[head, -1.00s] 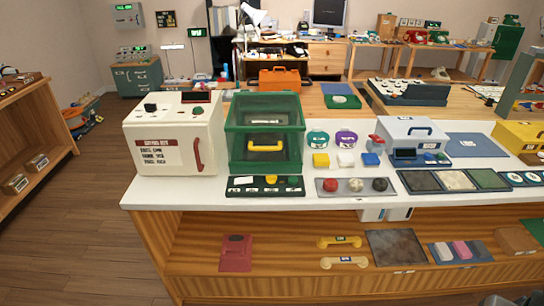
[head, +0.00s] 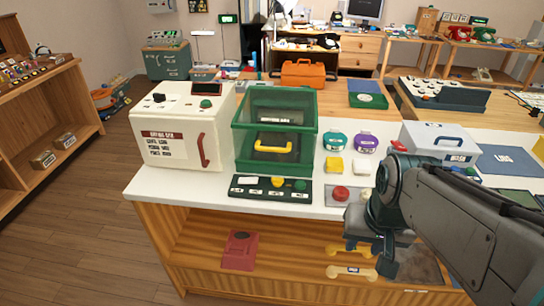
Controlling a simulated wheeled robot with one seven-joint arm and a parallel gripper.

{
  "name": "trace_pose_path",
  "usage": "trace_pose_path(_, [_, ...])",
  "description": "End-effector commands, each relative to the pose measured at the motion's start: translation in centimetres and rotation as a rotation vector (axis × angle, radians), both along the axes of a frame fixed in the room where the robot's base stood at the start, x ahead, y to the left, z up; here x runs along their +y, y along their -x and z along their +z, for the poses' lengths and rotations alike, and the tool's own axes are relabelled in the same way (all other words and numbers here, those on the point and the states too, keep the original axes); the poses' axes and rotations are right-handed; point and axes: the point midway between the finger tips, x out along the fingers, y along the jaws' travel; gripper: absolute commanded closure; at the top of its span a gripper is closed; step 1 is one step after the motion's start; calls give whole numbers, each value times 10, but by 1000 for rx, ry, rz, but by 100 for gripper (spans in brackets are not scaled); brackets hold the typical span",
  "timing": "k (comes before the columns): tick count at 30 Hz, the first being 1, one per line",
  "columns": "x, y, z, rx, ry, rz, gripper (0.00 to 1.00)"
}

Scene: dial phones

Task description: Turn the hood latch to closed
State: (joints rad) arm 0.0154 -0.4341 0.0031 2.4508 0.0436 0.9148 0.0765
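The green see-through hood (head: 242,150) stands on the white counter, with a yellow handle (head: 278,146) on its front. A dark control strip (head: 240,191) lies in front of it. On the strip are a white plate (head: 247,180), a yellow knob (head: 278,182) and a green knob (head: 300,185). I cannot tell for sure which part is the hood latch or how it is turned. My gripper (head: 372,250) is to the right of the strip, near the counter's front edge in the picture, apart from the hood. Its fingers are too unclear to tell if they are open.
A cream machine (head: 185,120) with a red handle stands left of the hood. My arm covers part of the right counter. The shelf below holds yellow handsets (head: 350,272).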

Motion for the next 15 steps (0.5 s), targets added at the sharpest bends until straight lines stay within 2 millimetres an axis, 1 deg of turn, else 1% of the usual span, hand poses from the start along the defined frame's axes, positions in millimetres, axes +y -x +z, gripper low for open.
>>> trace_pose_path(2, [3, -17, 0, 45, -54, -84, 65])
trace_pose_path(8, [27, -72, -3, 191, -235, -307, 65])
trace_pose_path(12, [40, -114, -10, 304, -368, -471, 65])
trace_pose_path(14, [44, -133, -14, 354, -424, -542, 65])
trace_pose_path(15, [46, -145, -17, 388, -463, -589, 65])
